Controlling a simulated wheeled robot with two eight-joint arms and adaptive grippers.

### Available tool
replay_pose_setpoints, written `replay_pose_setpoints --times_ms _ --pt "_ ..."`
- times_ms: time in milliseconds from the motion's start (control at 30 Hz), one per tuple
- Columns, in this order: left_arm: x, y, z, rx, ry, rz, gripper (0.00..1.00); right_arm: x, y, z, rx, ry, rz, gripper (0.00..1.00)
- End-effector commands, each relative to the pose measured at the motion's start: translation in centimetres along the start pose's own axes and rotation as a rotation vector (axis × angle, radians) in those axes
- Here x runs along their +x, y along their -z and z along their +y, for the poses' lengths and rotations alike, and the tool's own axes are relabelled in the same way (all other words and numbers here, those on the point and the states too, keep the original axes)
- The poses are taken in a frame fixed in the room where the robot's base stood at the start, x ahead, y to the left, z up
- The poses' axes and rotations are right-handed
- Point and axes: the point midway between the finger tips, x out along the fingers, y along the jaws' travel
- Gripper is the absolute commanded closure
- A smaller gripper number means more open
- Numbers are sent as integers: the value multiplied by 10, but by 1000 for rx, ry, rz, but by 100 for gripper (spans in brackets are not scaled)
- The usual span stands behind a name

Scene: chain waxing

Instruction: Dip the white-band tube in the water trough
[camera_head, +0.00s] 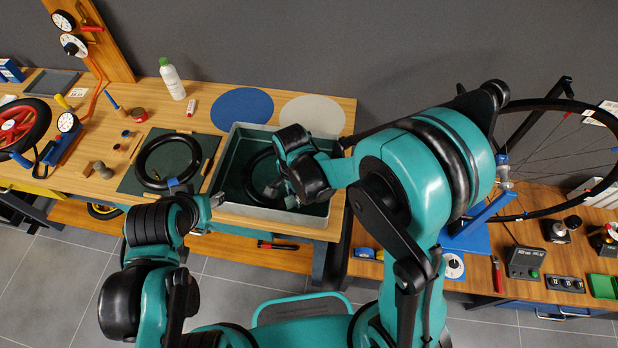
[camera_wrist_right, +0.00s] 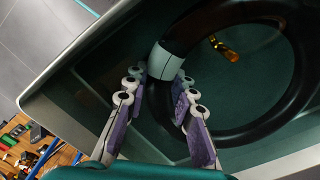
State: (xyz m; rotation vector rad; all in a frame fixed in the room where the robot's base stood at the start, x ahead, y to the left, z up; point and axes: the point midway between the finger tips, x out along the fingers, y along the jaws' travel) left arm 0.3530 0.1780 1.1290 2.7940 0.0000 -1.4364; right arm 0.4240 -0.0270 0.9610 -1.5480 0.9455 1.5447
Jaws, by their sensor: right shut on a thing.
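The white-band tube (camera_head: 260,180) is a black ring inside the grey-rimmed water trough (camera_head: 222,155). In the right wrist view the tube (camera_wrist_right: 282,112) shows its pale band (camera_wrist_right: 166,60) and a brass valve (camera_wrist_right: 223,48). My right gripper (camera_wrist_right: 162,88) is shut on the tube close to the band, within the trough's walls. In the head view my right gripper (camera_head: 280,192) is partly hidden by its own wrist. I cannot tell how deep the tube sits in the dark green water. My left gripper (camera_head: 205,202) is by the trough's near left corner; its jaws are unclear.
Another black tube (camera_head: 143,160) with a blue band lies on a dark green mat (camera_head: 128,183) left of the trough. A blue disc (camera_head: 242,108) and a grey disc (camera_head: 312,115) lie behind the trough. A white bottle (camera_head: 172,80) stands at the back.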

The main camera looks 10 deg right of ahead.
Motion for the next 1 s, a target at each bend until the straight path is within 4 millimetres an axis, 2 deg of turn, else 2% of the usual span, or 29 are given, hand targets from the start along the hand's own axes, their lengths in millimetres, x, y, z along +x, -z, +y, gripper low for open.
replay_pose_setpoints --times_ms 467,1000 --pt "-1 1 0 0 0 0 54 -1 0 0 0 -1 0 100" --pt "-28 20 0 0 0 0 54 -46 0 0 0 -1 0 100"
